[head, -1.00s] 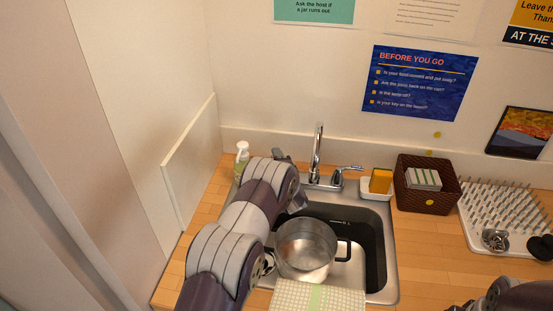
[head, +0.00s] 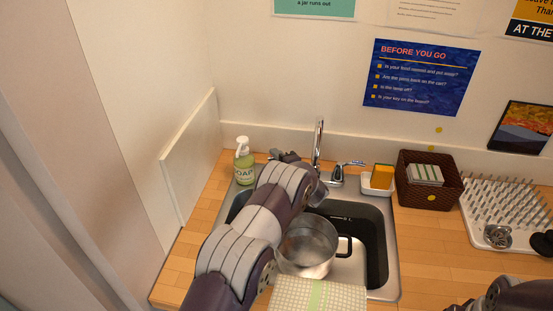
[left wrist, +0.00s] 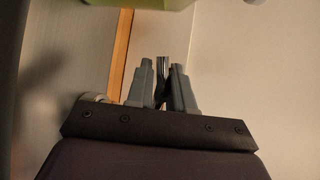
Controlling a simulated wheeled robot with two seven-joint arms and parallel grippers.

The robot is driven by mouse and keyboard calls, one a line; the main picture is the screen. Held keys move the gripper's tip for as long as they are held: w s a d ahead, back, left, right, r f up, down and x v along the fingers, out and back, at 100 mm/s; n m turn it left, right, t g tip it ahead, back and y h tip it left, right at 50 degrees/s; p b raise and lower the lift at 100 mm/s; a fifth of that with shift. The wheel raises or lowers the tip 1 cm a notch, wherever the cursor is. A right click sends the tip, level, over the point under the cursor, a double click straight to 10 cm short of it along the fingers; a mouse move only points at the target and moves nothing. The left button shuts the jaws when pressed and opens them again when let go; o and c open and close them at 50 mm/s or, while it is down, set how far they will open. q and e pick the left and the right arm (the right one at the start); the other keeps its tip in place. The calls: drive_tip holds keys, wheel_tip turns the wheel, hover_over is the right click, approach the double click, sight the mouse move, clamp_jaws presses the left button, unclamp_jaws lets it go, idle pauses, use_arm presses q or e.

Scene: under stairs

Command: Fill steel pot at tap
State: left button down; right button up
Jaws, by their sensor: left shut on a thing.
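My left arm crosses over the sink's left side and hides part of the pot's left edge. My left gripper (head: 290,157) is just left of the tap's spout, partly hidden by my own wrist. In the left wrist view its fingers (left wrist: 163,72) are shut on a narrow shiny metal piece, seemingly the tap's left handle. My right gripper is out of view.
A soap bottle (head: 244,165) stands left of the sink. A sponge (head: 381,177) in a dish, a brown basket (head: 427,202) and a white drying rack (head: 512,205) stand to the right. A checked cloth (head: 290,294) lies at the sink's front edge.

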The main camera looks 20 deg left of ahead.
use_arm(q)
drive_tip(key=c, duration=1.1)
unclamp_jaws()
drive_tip(key=b+v, duration=0.2)
drive_tip(key=v, duration=1)
drive_tip(key=shift+s+d, duration=0.2)
drive_tip(key=shift+d, duration=0.05)
drive_tip(key=shift+r, duration=0.1)
